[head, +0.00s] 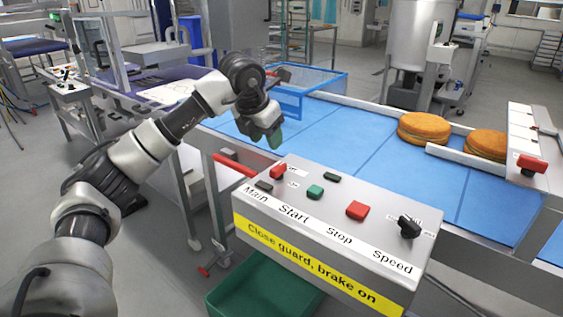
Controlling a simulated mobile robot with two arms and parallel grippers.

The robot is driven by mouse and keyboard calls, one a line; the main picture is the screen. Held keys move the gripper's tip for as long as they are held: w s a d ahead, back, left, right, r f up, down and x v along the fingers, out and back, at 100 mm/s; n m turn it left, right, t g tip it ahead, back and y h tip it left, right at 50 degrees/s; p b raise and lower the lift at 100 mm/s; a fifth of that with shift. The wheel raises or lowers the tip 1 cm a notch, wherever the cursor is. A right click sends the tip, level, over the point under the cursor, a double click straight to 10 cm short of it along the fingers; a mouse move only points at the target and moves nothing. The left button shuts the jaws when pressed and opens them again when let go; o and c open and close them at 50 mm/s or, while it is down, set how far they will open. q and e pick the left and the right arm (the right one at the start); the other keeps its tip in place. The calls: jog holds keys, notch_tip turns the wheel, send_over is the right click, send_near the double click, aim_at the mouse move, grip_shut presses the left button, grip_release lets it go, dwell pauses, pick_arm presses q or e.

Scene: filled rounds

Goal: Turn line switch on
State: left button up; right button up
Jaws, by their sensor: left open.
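A grey control box (340,262) stands in front of the conveyor. Its sloped top carries the labels Main, Start, Stop and Speed. A red switch (279,171) sits at its back left, with a dark piece (264,186) by the Main label. A green button (315,192), a red button (357,210) and a black knob (409,227) follow to the right. No control is labelled "line". My left gripper (274,138) hangs behind and above the red switch, apart from it, pointing down. Its fingers are small and partly hidden; nothing shows in them. My right gripper is out of view.
A blue conveyor (375,165) runs behind the box, with two round cakes (424,128) (487,144) on it. A red bar (235,165) juts out left of the box. A blue-framed clear bin (312,84) stands at the back. A green crate (262,290) is below.

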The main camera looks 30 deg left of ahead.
aim_at(278, 166)
pick_arm(q)
jog(key=x, duration=0.8)
jog(key=shift+d+f, duration=0.1)
jog(key=shift+f, duration=0.3)
jog(key=shift+x, duration=0.85)
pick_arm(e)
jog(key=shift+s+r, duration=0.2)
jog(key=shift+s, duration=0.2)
pick_arm(q)
jog(key=shift+c, duration=0.3)
grip_shut()
jog(key=shift+p, duration=0.3)
